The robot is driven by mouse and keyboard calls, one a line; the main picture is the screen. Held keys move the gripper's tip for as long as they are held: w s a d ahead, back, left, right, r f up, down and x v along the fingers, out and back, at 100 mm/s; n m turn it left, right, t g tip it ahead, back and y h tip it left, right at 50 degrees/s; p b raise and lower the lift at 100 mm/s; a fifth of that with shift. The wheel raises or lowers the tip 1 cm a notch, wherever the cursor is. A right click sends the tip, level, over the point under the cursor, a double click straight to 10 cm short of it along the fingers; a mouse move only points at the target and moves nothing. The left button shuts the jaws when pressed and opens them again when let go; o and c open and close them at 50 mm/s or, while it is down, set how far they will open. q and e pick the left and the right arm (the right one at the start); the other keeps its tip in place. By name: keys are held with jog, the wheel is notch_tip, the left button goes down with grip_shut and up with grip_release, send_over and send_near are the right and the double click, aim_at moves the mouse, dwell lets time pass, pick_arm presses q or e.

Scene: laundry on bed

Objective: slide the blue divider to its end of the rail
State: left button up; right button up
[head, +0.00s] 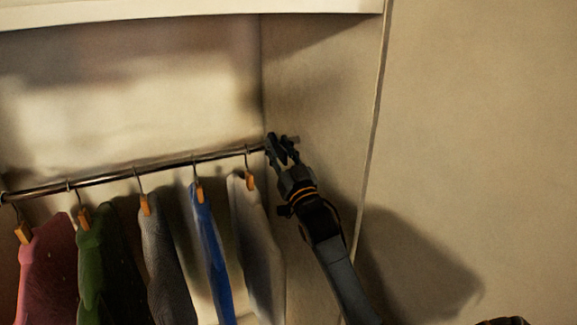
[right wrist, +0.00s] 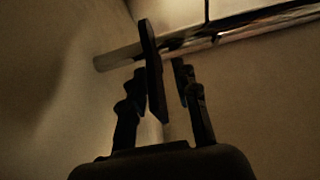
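A thin flat plate (right wrist: 153,75), which looks like the divider, stands on the rail between the fingers of my right gripper in the right wrist view. It looks almost black there, so its blue colour cannot be made out. The metal rail (head: 110,174) runs up to the closet's side wall in the head view, and it also shows in the right wrist view (right wrist: 250,35). My right gripper (head: 279,148) is at the rail's right end, close to that wall. Its fingers (right wrist: 160,88) are apart, one on each side of the plate, with a gap on the right side. My left gripper is not in view.
Pink (head: 47,270), green (head: 92,265), grey (head: 165,260), blue (head: 210,250) and pale (head: 257,245) garments hang from the rail on hangers with orange parts. The side wall (head: 325,120) stands right beside my gripper. A shelf (head: 180,12) is above.

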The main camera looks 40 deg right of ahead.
jog(key=v, duration=1)
jog(key=shift+s, duration=0.2)
jog(key=shift+f, duration=0.1)
